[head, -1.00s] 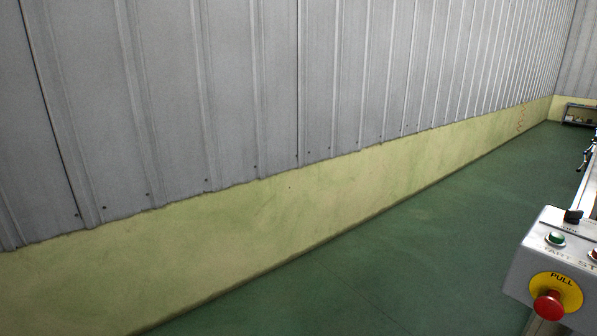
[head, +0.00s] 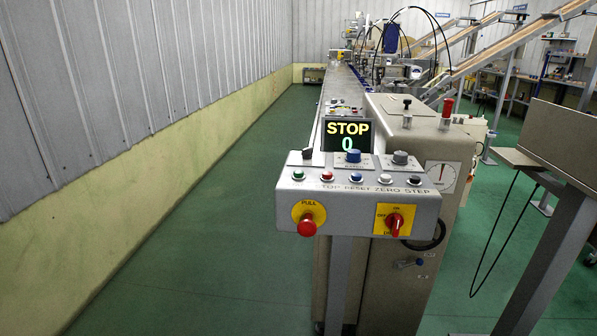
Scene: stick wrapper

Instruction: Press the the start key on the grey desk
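The grey desk (head: 345,205) is a sloped control panel on a post, near the middle of the head view. The start key is the green button (head: 298,175) at the left end of its button row. To its right are a red button (head: 327,176), a blue button (head: 356,177) and more buttons. The label under the green button is only partly readable now; "TART" showed under it earlier. My gripper is not in view.
A red mushroom button (head: 307,226) and a red rotary switch (head: 395,222) are on the panel's front. A display (head: 347,135) reads "STOP 0". The green floor (head: 215,255) at left is clear.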

